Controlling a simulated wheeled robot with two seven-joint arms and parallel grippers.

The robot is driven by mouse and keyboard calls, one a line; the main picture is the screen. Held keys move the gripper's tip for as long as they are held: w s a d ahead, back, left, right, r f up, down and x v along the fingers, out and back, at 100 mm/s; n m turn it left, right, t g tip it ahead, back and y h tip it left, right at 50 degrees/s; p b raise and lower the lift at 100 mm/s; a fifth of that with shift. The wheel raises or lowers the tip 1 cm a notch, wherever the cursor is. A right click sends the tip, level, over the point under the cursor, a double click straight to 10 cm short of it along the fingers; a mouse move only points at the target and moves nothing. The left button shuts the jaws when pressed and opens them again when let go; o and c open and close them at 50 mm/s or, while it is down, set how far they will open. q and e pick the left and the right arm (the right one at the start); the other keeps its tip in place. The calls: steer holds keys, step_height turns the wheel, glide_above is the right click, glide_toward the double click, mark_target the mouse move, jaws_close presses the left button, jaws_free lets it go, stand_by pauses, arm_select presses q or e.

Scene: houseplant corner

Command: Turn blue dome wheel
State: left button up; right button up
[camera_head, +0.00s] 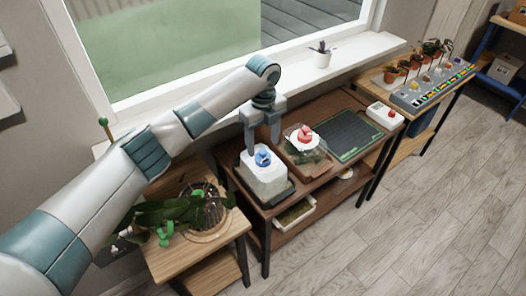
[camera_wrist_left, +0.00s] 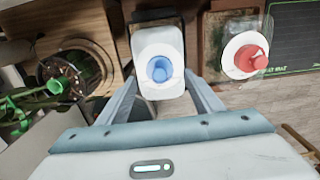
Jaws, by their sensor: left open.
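The blue dome wheel (camera_head: 263,158) sits on top of a white box-shaped unit (camera_head: 262,184) in a dark tray on the brown bench. In the left wrist view the blue wheel (camera_wrist_left: 159,69) lies between the two finger lines, on the white top (camera_wrist_left: 172,37). My left gripper (camera_head: 264,148) points down over the wheel with its fingers apart and nothing between them that I see held. Whether the fingertips touch the wheel I cannot tell. My right gripper is in neither view.
A red knob on a white disc (camera_head: 304,134) stands just right of the blue wheel. A dark green mat (camera_head: 347,135) and a small white box with a red button (camera_head: 384,115) lie farther right. A plant (camera_head: 172,212) stands on the low wooden table at left. A window sill runs behind.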

arm_select(q)
step_height(320, 180, up, 12)
steer(key=b, duration=0.2)
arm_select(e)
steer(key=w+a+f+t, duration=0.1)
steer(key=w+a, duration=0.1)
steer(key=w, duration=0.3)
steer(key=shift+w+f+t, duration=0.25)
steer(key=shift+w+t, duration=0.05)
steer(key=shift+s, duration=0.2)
